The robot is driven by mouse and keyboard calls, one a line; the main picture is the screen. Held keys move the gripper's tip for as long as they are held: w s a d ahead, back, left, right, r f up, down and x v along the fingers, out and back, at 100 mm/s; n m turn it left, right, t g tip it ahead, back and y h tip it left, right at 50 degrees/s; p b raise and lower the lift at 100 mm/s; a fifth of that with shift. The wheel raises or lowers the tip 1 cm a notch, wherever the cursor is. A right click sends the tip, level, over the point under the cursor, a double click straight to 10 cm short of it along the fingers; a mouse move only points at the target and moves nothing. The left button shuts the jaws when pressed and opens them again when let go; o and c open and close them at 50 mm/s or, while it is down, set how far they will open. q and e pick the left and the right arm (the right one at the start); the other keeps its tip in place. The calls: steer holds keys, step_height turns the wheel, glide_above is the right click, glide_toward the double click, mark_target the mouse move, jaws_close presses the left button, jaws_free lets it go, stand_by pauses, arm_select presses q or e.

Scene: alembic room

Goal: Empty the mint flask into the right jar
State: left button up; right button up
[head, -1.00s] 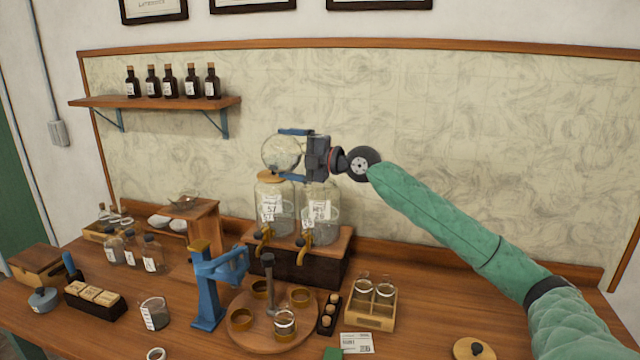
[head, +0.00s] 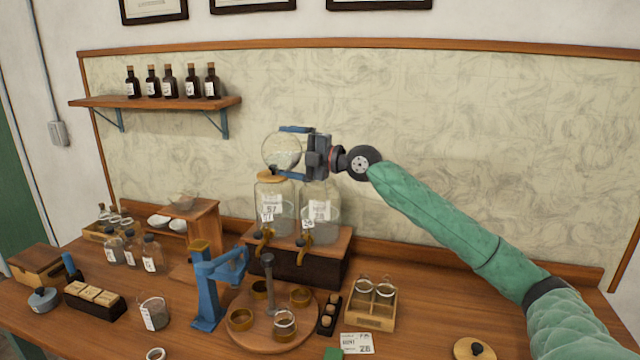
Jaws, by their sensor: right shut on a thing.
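My right gripper (head: 296,152) is shut on a round clear glass flask (head: 281,151), held above the two jars. The flask looks empty or nearly so; its mouth is hard to make out and no mint colour shows. The right jar (head: 320,207) is clear glass with a white label and a brass tap, and stands on a wooden stand (head: 298,267). Its top is partly hidden by my gripper. The left jar (head: 274,204) beside it has a wooden lid. My left gripper is not in view.
A blue press (head: 208,285) and a round wooden turntable (head: 272,337) with several rings stand in front of the jars. A wooden rack (head: 370,312) with glass vessels is to the right. Dark bottles (head: 170,82) line the wall shelf.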

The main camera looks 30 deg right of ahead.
steer(key=shift+w+d+r+m+t+b, duration=0.1)
steer(key=shift+d+r+m+t+b, duration=0.15)
steer(key=shift+r+m, duration=0.45)
steer(key=shift+d+r+m+t+b, duration=0.15)
steer(key=shift+d+r+m+t, duration=0.15)
steer(key=shift+r+m, duration=0.4)
stand_by(2.4)
steer(key=shift+f, duration=0.2)
stand_by(0.3)
